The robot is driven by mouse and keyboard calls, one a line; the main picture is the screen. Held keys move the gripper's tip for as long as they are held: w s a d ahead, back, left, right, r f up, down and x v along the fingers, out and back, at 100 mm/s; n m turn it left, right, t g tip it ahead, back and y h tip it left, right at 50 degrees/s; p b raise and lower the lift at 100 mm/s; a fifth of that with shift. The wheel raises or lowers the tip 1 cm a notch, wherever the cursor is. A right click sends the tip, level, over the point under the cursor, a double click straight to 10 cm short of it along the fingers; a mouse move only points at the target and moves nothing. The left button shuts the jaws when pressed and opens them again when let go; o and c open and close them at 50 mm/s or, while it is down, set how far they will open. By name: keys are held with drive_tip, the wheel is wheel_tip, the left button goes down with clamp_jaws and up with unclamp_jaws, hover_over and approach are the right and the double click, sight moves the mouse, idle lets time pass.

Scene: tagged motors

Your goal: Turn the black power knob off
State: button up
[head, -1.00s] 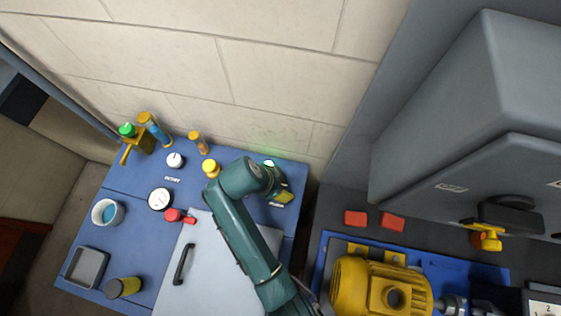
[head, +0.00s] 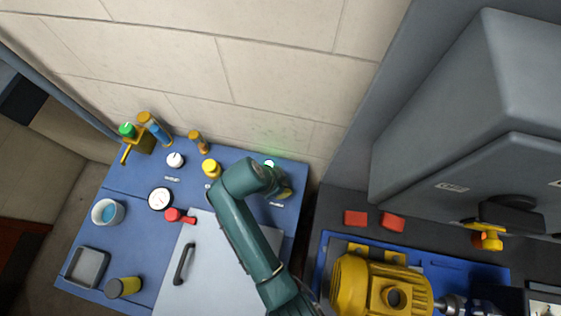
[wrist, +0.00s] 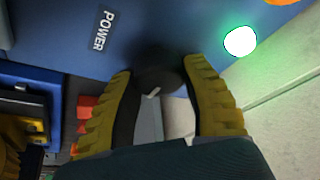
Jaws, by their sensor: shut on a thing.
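My gripper (wrist: 160,92) is shut on the knob, one finger on each side. A dark label reading POWER (wrist: 103,30) is on the blue panel beside it. A lit white-green lamp (wrist: 240,41) glows next to the knob. In the head view my gripper (head: 284,190) is at the panel's right end, and it and my arm hide the knob.
The blue panel (head: 135,180) also carries a white knob (head: 175,160), a yellow knob (head: 211,168), a gauge (head: 160,199) and a red valve handle (head: 180,216). A grey door with a black handle (head: 184,264) lies below. A yellow motor (head: 375,290) stands at right.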

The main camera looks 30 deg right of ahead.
drive_tip(key=shift+s+n+p, duration=0.1)
drive_tip(key=shift+n+p, duration=0.2)
drive_tip(key=shift+p, duration=0.05)
drive_tip(key=n+t+p, duration=0.1)
drive_tip(key=n+p, duration=0.2)
drive_tip(key=shift+s+t+y, duration=0.1)
drive_tip(key=shift+t+y, duration=0.2)
drive_tip(key=n+p, duration=0.2)
drive_tip(key=n, duration=0.1)
drive_tip(key=n+t+y+p, duration=0.1)
drive_tip(key=n+p, duration=0.1)
drive_tip(key=shift+n+t, duration=0.3)
drive_tip(key=shift+n, duration=0.1)
drive_tip(key=n+y+p, duration=0.1)
drive_tip(key=n, duration=0.1)
drive_tip(key=n+p, duration=0.2)
drive_tip(key=shift+f+n+t+y, duration=0.1)
drive_tip(key=shift+n+t+y, duration=0.2)
drive_tip(key=shift+t+y, duration=0.1)
drive_tip(key=shift+f+n+y+p, duration=0.15)
drive_tip(key=shift+n+y+p, duration=0.6)
drive_tip(key=shift+n, duration=1.15)
drive_tip(key=o, duration=1.2)
